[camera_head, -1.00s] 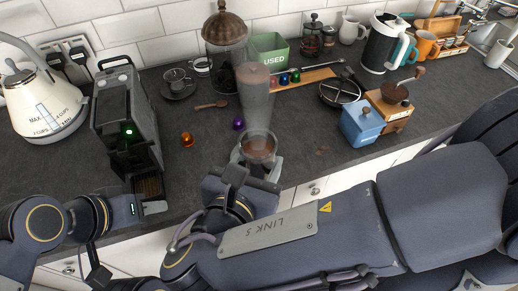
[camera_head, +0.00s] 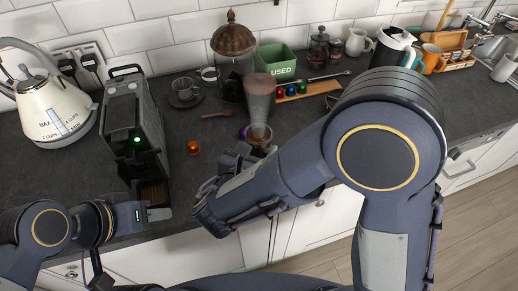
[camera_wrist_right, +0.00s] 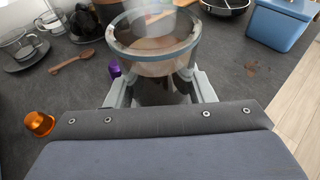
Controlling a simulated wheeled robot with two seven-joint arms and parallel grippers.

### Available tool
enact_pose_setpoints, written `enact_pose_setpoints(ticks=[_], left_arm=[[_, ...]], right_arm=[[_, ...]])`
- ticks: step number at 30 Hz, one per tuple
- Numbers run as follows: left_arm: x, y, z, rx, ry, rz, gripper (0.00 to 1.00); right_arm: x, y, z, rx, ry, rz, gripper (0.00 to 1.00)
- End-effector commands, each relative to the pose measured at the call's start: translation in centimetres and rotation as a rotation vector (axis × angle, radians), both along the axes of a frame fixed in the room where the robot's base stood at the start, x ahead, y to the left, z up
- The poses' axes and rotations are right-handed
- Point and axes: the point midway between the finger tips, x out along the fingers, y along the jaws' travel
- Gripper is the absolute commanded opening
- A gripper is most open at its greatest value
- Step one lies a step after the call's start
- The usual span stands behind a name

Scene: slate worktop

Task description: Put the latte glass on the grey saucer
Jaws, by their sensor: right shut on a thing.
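The latte glass (camera_head: 259,131) is clear, with brown drink inside and a pale translucent column above it. My right gripper (camera_head: 247,147) is shut on it. In the right wrist view, the glass (camera_wrist_right: 152,62) stands upright between the fingers (camera_wrist_right: 160,88); its base is hidden. The dark grey saucer (camera_head: 179,103) is back left of the glass, with a small clear cup (camera_head: 184,88) on it. The saucer also shows in the right wrist view (camera_wrist_right: 24,66). My left gripper (camera_head: 157,213) is by the coffee machine's front; its opening is unclear.
The coffee machine (camera_head: 137,125) and kettle (camera_head: 55,108) stand at left. An orange capsule (camera_head: 193,148), a wooden spoon (camera_head: 217,114) and a partly hidden purple capsule (camera_wrist_right: 114,69) lie near the glass. A blue box (camera_wrist_right: 279,24) is at right. Bare worktop lies between saucer and orange capsule.

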Motion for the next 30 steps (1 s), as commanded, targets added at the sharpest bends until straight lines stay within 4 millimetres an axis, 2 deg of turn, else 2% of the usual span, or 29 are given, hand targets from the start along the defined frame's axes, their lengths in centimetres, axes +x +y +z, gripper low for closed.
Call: enact_pose_setpoints(ticks=[3,6,20,21,26,30], left_arm=[[0.0,0.0,-0.2,0.000,0.000,0.000,0.36],[0.0,0.0,-0.2,0.000,0.000,0.000,0.36],[0.0,0.0,-0.7,0.000,0.000,0.000,0.36],[0.0,0.0,-0.7,0.000,0.000,0.000,0.36],[0.0,0.0,-0.6,0.000,0.000,0.000,0.36],[0.0,0.0,-0.6,0.000,0.000,0.000,0.36]], right_arm=[[0.0,0.0,-1.9,-0.004,0.001,0.000,0.16],[0.0,0.0,-2.7,-0.002,0.000,0.000,0.16],[0.0,0.0,-3.4,0.000,-0.002,0.000,0.16],[0.0,0.0,-3.4,0.000,0.000,0.000,0.50],[0.0,0.0,-3.3,0.000,0.000,0.000,0.71],[0.0,0.0,-3.3,0.000,0.000,0.000,0.71]])
